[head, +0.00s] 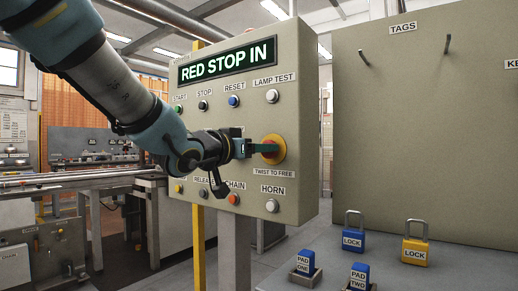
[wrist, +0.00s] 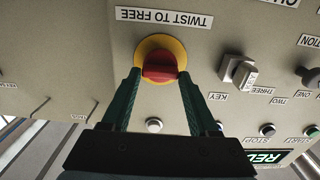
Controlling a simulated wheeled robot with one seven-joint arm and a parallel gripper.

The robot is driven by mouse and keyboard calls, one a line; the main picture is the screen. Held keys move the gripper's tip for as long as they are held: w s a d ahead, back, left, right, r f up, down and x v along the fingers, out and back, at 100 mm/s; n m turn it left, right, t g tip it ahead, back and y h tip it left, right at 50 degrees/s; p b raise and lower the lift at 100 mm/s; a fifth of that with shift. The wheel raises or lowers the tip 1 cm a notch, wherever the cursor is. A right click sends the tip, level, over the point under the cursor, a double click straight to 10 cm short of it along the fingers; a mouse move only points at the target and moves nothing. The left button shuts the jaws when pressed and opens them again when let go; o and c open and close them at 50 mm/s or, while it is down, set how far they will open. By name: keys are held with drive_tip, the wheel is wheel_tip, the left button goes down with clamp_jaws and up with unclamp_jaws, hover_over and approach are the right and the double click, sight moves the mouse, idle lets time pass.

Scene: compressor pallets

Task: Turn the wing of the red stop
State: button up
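The red stop (head: 270,148) sits on a yellow round collar on the grey control panel (head: 240,120), above the label TWIST TO FREE. In the wrist view, which is upside down, the red wing (wrist: 159,67) lies roughly across the picture on its yellow collar. My gripper (head: 262,148) is at the stop, its green fingers pointing into the panel. In the wrist view my gripper (wrist: 159,74) has one finger on each side of the red wing, spread apart. The fingertips are close to the wing's ends; I cannot tell whether they touch it. The panel's display (head: 228,62) reads RED STOP IN.
Other buttons surround the stop, among them HORN (head: 271,205), LAMP TEST (head: 271,96) and a key switch (wrist: 238,71). Blue and yellow padlocks (head: 415,248) and two blue pads stand on the table at right. A tags board (head: 430,130) rises behind.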

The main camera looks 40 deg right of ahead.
drive_tip(key=c, duration=0.9)
drive_tip(key=shift+m+b, duration=0.3)
drive_tip(key=shift+m, duration=0.1)
drive_tip(key=shift+s+f+m+b, duration=0.1)
drive_tip(key=shift+s+m+b, duration=0.05)
drive_tip(key=shift+m+b, duration=2.5)
drive_tip(key=shift+m+p, duration=0.4)
drive_tip(key=shift+m, duration=0.15)
drive_tip(key=o, duration=1.4)
